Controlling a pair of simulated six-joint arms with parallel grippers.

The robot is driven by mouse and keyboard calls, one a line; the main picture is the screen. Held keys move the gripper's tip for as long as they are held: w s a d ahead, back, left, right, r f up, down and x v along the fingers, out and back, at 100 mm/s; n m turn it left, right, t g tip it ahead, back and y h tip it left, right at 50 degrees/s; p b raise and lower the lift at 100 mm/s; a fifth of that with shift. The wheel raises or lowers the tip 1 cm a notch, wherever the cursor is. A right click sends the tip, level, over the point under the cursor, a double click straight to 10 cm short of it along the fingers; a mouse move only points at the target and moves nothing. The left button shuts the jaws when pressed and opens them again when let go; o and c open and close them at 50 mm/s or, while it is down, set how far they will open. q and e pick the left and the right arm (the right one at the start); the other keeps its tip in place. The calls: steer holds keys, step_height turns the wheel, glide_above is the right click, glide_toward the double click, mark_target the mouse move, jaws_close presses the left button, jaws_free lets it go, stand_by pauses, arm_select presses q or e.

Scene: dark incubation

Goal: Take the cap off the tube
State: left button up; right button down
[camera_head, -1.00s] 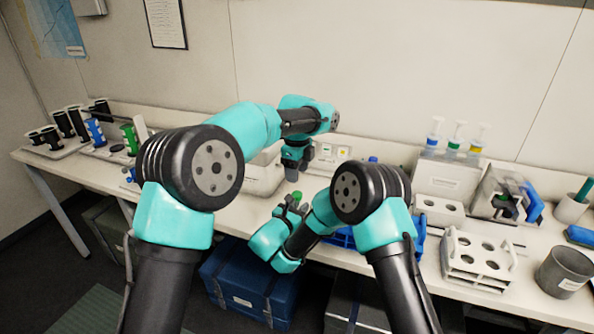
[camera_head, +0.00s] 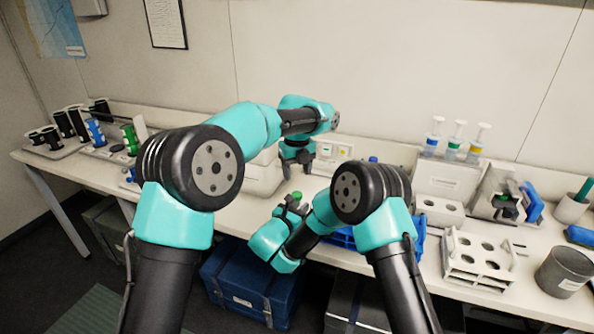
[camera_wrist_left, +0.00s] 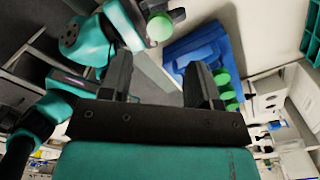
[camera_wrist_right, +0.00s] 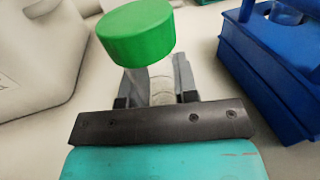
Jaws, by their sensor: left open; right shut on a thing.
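The tube (camera_wrist_right: 160,88) is clear and stands between the fingers of my right gripper (camera_wrist_right: 158,76), which is shut on it. Its green cap (camera_wrist_right: 137,33) sits on top, above the fingers. In the head view the green cap (camera_head: 297,195) shows just above my right gripper (camera_head: 290,206), in front of the bench. My left gripper (camera_head: 297,167) is open and empty, above and behind the cap. In the left wrist view the cap (camera_wrist_left: 160,28) lies beyond the open fingers of my left gripper (camera_wrist_left: 158,65), apart from them.
A blue rack (camera_wrist_left: 195,50) with green-capped tubes (camera_wrist_left: 224,85) is beside the grippers; it is partly hidden by my right arm in the head view. A white tube rack (camera_head: 462,265) and a grey beaker (camera_head: 563,272) stand at the right. Blue cases are on the floor below.

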mark_target(297, 194)
arm_select(q)
steer(key=shift+f, duration=4)
steer(key=c, duration=0.9)
steer(key=shift+c, duration=0.2)
steer(key=shift+n, duration=0.3)
